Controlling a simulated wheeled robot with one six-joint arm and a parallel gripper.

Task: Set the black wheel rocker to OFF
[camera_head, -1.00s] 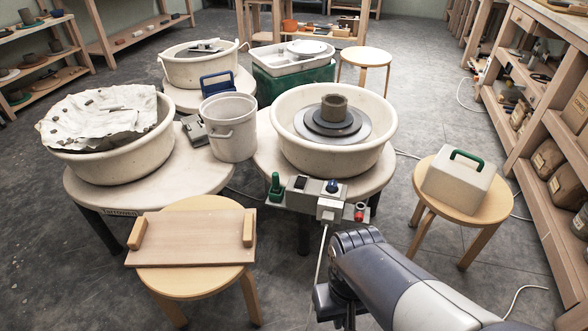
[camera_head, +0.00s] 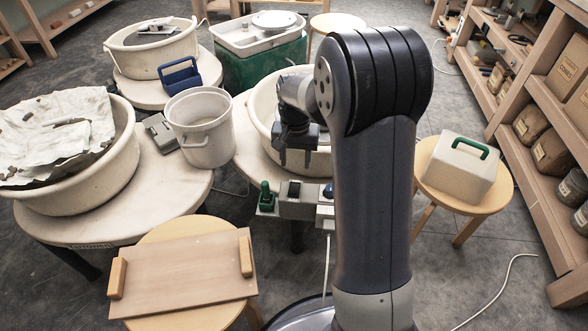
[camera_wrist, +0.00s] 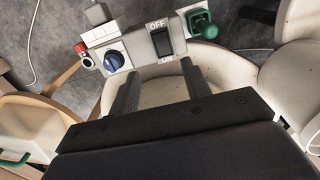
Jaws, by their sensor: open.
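The black wheel rocker (camera_wrist: 163,42) is set in a grey control box on the wheel table's edge, between the printed words OFF and ON in the wrist view. It is small in the head view (camera_head: 294,189). Which side is pressed in, I cannot tell. My gripper (camera_wrist: 161,74) is open and empty in the wrist view, its two fingers apart, with the rocker appearing between and beyond the fingertips. In the head view my gripper (camera_head: 296,160) points down over the basin's front, just above the box in the picture. My arm hides much of the basin.
A green-handled control (camera_wrist: 201,22), a blue knob (camera_wrist: 114,60) and a red button (camera_wrist: 82,49) flank the rocker. A white bucket (camera_head: 200,128) stands left of the basin (camera_head: 262,100). Stools hold a wooden board (camera_head: 183,276) and a green-handled box (camera_head: 458,168).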

